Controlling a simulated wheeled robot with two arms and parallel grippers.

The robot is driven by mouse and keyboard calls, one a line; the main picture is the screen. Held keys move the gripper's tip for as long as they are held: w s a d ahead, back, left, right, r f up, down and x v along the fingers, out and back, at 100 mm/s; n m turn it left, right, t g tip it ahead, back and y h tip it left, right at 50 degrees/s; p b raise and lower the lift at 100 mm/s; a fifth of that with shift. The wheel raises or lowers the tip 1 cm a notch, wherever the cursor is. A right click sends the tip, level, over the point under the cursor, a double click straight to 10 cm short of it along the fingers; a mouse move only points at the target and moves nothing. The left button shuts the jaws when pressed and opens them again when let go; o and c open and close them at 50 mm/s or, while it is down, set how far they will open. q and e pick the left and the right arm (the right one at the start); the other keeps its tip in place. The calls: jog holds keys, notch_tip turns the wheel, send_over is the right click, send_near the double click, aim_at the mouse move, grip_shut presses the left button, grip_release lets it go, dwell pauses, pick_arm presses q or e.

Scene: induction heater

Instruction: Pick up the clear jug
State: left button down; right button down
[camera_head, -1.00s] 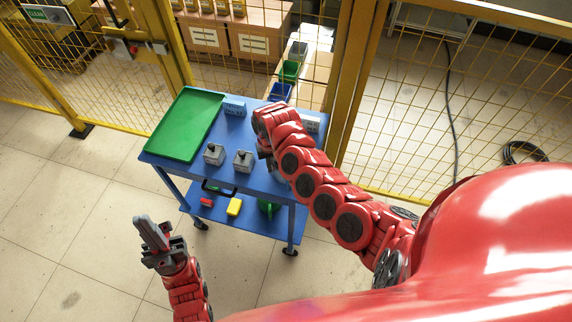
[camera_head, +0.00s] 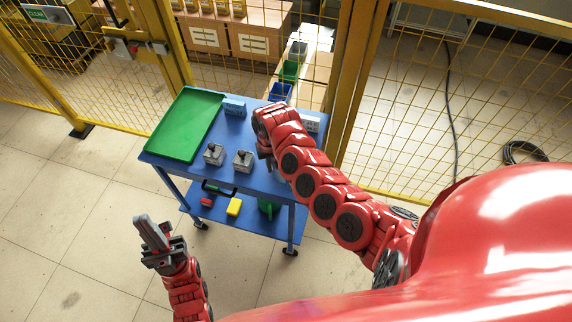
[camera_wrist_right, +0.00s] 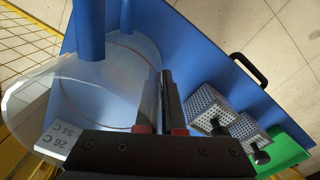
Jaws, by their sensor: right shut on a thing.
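The clear jug (camera_wrist_right: 105,85) shows in the right wrist view, see-through, with a thin red line around it. My right gripper (camera_wrist_right: 167,78) is shut on the jug's near side; whether on its handle or its wall I cannot tell. In the head view my right arm hides nearly all of the jug and of the gripper's fingers, over the right part of the blue cart (camera_head: 222,180). My left gripper (camera_head: 150,232) is in front of the cart, low and away from it, with no object seen in it; its finger gap is unclear.
A labelled box (camera_head: 310,123) stands behind my right arm. The yellow mesh fence (camera_head: 420,120) runs close behind the cart.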

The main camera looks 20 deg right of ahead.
jog(key=shift+r, duration=0.1)
notch_tip(320, 180, up, 10)
jog(key=b, duration=0.2)
jog(key=shift+b, duration=0.4)
jog(key=w+d+r+b, duration=0.1)
jog(key=w+d+r, duration=0.1)
jog(key=r, duration=0.5)
jog(key=w+d+r+b, duration=0.2)
jog(key=w+r, duration=0.3)
jog(key=r, duration=0.2)
jog(key=shift+w+n, duration=0.25)
jog(key=shift+n, duration=0.15)
jog(key=shift+d, duration=0.1)
jog(key=shift+f, duration=0.1)
